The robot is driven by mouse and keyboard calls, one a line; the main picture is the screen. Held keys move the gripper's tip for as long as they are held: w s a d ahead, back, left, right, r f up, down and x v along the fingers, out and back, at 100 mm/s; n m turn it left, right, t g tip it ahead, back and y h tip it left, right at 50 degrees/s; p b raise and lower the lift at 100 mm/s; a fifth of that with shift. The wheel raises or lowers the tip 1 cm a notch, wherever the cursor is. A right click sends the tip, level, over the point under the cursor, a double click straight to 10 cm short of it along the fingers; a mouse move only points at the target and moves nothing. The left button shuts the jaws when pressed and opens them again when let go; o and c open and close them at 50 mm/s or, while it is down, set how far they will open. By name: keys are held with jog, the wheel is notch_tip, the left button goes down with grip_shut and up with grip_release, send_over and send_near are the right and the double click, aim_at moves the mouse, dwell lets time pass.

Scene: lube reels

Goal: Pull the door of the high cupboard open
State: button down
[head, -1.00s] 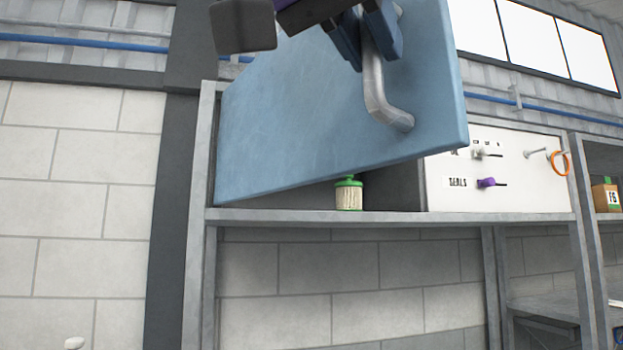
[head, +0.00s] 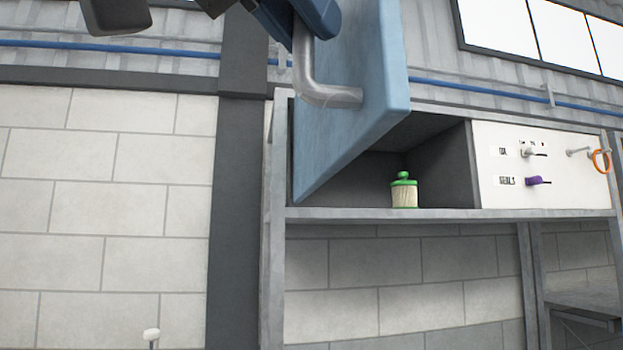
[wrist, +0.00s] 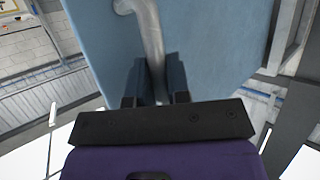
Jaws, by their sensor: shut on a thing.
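The blue door (head: 350,100) of the high cupboard stands well open, swung out on its left side. Its grey bar handle (head: 328,94) shows below my gripper (head: 300,22) at the top of the head view. In the wrist view the blue fingers of my gripper (wrist: 161,82) are closed around the handle (wrist: 150,32), with the door (wrist: 215,45) behind it. The cupboard's dark inside (head: 440,150) is partly in view. A filter-like cream canister with a green lid (head: 404,192) stands upright on its floor. The door hides the left part of the inside.
A white panel (head: 550,165) with a purple-handled piece (head: 537,181) and an orange ring (head: 601,161) on pegs adjoins the cupboard on the right. The grey frame's left post (head: 273,230) stands beside a block wall (head: 130,150). The space below the shelf is open.

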jog(key=c, duration=1.1)
grip_release()
jog(key=shift+w, duration=0.1)
jog(key=v, duration=1)
jog(key=shift+s+a, duration=0.2)
jog(key=shift+s, duration=0.1)
jog(key=shift+r, duration=0.1)
jog(key=shift+d, duration=0.1)
